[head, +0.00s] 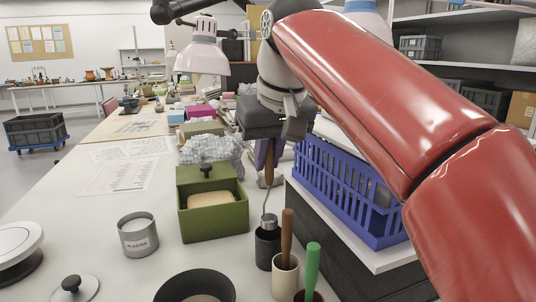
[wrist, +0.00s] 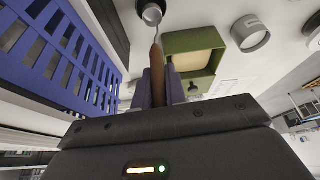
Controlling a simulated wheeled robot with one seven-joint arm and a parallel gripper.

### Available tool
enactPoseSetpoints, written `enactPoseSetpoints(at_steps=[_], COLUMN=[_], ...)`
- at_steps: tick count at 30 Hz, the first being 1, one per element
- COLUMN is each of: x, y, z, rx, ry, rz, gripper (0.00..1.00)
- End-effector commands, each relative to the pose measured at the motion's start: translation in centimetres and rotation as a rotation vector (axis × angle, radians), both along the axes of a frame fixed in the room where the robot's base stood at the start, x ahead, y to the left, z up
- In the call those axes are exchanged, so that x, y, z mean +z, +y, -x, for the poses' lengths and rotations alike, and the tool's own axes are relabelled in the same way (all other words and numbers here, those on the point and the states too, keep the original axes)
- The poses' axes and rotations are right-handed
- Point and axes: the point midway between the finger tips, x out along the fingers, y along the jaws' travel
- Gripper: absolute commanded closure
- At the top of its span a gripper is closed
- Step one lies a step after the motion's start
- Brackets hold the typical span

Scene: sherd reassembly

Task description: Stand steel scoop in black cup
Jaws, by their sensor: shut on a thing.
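My gripper (head: 268,162) points down and is shut on the brown wooden handle of the steel scoop (head: 269,175). The scoop hangs nearly upright, its thin steel shaft leading down to a grey steel end at the mouth of the black cup (head: 267,252). I cannot tell whether that end is just above the rim or slightly inside. In the wrist view, my gripper (wrist: 159,88) holds the handle of the scoop (wrist: 156,57), and the shaft runs to the steel end over the black cup at the top edge.
A cream cup (head: 285,278) with a brown-handled tool and a dark cup with a green-handled tool (head: 312,268) stand close in front. A green box (head: 212,228), a plaster tin (head: 138,240) and a dark bowl (head: 195,283) are left. A blue crate (head: 335,185) stands right.

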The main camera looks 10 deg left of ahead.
Motion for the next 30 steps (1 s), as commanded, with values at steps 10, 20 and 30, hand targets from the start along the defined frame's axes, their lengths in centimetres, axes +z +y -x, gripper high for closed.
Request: enactPoseSetpoints(at_steps=[10, 20, 30], x=[-3.2, -5.7, -6.9], y=[0.0, 0.0, 0.0], z=[0.0, 0.0, 0.0], rx=[0.0, 0.0, 0.0], ry=[0.001, 0.001, 0.001], rz=[0.001, 0.001, 0.001], gripper=[1.0, 1.0, 1.0])
